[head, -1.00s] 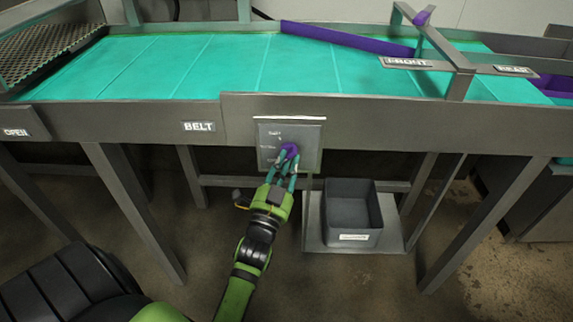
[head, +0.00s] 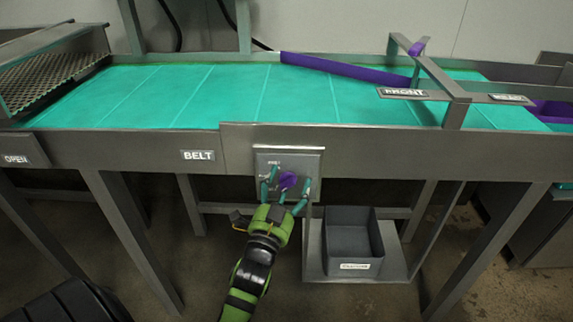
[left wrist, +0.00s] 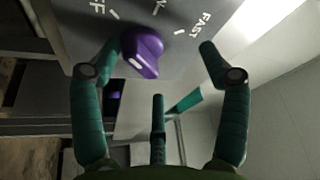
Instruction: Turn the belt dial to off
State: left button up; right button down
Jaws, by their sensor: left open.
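The belt dial (head: 288,179) is a purple knob on a grey panel (head: 313,161) on the conveyor's front side, right of the BELT label (head: 198,155). In the left wrist view the dial (left wrist: 143,50) has a white mark on its end. White lettering around it reads FAST at right, with partly cut-off words at top and left; I cannot tell which setting it points to. My left gripper (head: 287,187) is open in front of the panel, its green fingers spread on either side of the dial. In the left wrist view the fingers stand apart from the knob, the left one closer.
The conveyor's green belt (head: 180,95) runs above the panel, with a purple bar (head: 345,69) across it. A grey bin (head: 376,236) stands on a low shelf right of my left gripper. Table legs (head: 130,240) stand to the left and right.

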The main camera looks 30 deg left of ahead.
pick_arm(q)
jog(key=o, duration=0.5)
jog(key=shift+t, duration=0.4)
notch_tip(320, 180, up, 8)
jog(key=shift+a+f, duration=0.15)
jog(key=shift+f, duration=0.05)
jog(key=shift+s+r+y, duration=0.2)
jog(key=shift+r+y, duration=0.1)
jog(key=shift+r, duration=0.2)
jog(key=shift+g, duration=0.8)
jog(key=f, duration=0.3)
jog(key=w+f, duration=0.1)
jog(key=f, duration=0.1)
jog(key=shift+a+f, duration=0.1)
jog(key=shift+f, duration=0.1)
jog(key=shift+c, duration=0.2)
jog(key=shift+s+f, duration=0.25)
jog(key=shift+s, duration=0.3)
jog(key=c, duration=0.4)
jog(key=shift+s+f, duration=0.1)
jog(key=shift+s, duration=0.2)
jog(key=shift+c, duration=0.7)
jog(key=v, duration=0.6)
jog(key=shift+s+p, duration=0.3)
jog(key=shift+f, duration=0.15)
